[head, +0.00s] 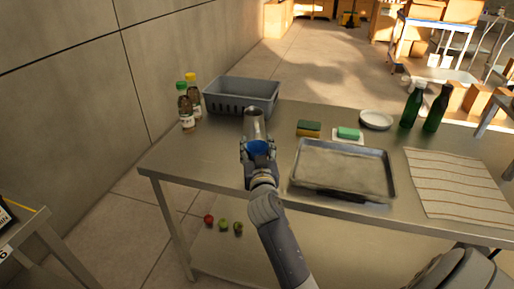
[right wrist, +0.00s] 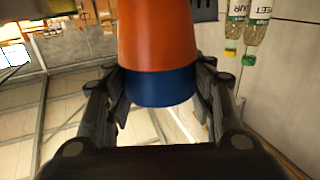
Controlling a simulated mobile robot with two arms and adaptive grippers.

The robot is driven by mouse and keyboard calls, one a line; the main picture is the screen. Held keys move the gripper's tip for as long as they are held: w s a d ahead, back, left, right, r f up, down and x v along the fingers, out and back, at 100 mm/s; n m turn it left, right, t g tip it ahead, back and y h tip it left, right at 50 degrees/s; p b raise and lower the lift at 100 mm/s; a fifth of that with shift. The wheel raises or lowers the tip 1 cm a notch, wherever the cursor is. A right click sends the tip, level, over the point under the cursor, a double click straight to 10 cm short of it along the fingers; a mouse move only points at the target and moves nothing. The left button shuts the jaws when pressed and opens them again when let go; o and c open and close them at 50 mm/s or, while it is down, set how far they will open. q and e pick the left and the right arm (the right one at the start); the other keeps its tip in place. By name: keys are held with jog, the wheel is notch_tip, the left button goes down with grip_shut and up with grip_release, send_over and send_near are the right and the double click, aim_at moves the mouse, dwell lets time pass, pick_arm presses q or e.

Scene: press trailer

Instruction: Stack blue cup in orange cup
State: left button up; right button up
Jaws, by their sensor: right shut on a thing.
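My right gripper (head: 257,147) reaches over the steel table's left part, shut on the blue cup (head: 259,148). In the right wrist view the blue cup (right wrist: 160,87) shows as a band between the fingers (right wrist: 162,103). The orange cup (right wrist: 157,35) adjoins the blue band directly, in line with it. That view is inverted, so the blue lies above the orange. How deep the blue cup sits in the orange one is hidden. The orange cup is hidden in the head view. My left gripper is not in view.
A metal tumbler (head: 254,126) stands just behind my gripper, with a grey bin (head: 241,94) beyond. Two bottles (head: 186,108) stand left. A metal tray (head: 343,171), sponges (head: 309,128), a plate (head: 376,119), green bottles (head: 411,108) and a striped cloth (head: 458,184) lie right.

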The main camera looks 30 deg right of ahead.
jog(key=shift+s+f+b, duration=0.1)
jog(key=shift+f+b, duration=0.5)
jog(key=shift+b, duration=0.05)
jog(key=o, duration=0.9)
jog(key=shift+a, duration=0.1)
jog(key=shift+c, duration=0.2)
jog(key=shift+f, duration=0.15)
jog(key=shift+r, duration=0.2)
